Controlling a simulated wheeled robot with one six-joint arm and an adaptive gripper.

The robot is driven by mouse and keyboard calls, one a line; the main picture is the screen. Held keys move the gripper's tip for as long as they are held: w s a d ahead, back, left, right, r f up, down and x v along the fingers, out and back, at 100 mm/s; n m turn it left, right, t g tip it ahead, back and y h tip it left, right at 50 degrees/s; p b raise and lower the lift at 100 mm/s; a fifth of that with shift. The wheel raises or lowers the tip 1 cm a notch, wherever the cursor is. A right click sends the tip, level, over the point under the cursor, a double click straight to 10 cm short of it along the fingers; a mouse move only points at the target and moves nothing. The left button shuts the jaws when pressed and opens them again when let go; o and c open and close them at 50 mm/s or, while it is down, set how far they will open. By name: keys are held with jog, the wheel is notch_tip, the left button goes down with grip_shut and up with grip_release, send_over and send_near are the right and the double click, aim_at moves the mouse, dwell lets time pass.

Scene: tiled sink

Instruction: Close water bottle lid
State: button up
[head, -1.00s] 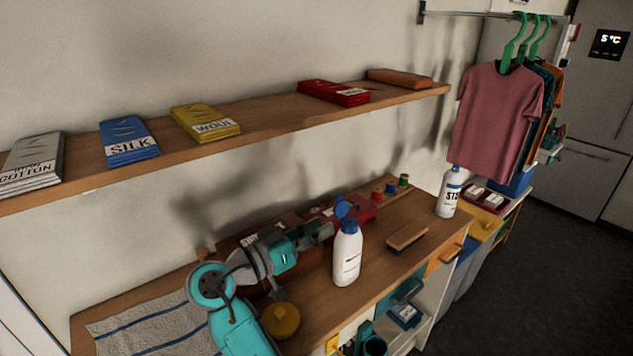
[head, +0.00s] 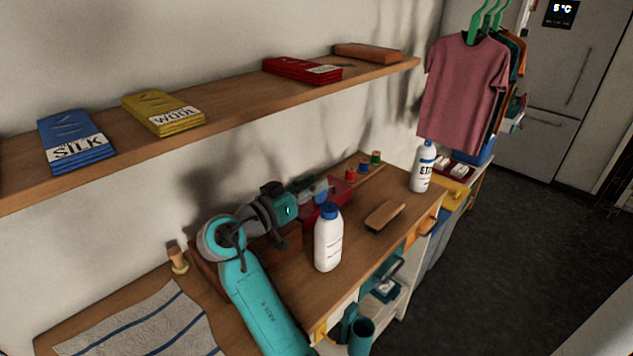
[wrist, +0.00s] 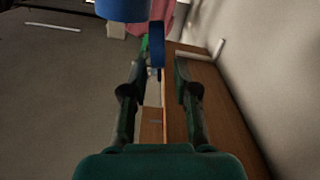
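The water bottle (head: 328,245), white with a blue top (head: 330,211), stands upright on the wooden counter. In the wrist view its blue cap (wrist: 122,9) is cut by the top edge. A blue disc, the lid (wrist: 156,43), shows nearly edge-on beside the cap, so it looks raised. In the head view I cannot make out the lid's angle. My gripper (head: 318,190) is behind the bottle top. In the wrist view my gripper (wrist: 160,65) has its fingers apart, with the lid just past and between the tips; contact is not clear.
Thread spools (head: 363,165) are at the back. A striped towel (head: 140,325) lies at the left. A wall shelf (head: 225,105) runs above.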

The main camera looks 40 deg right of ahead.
jog(key=shift+d, duration=0.85)
jog(key=shift+c, duration=0.2)
grip_shut()
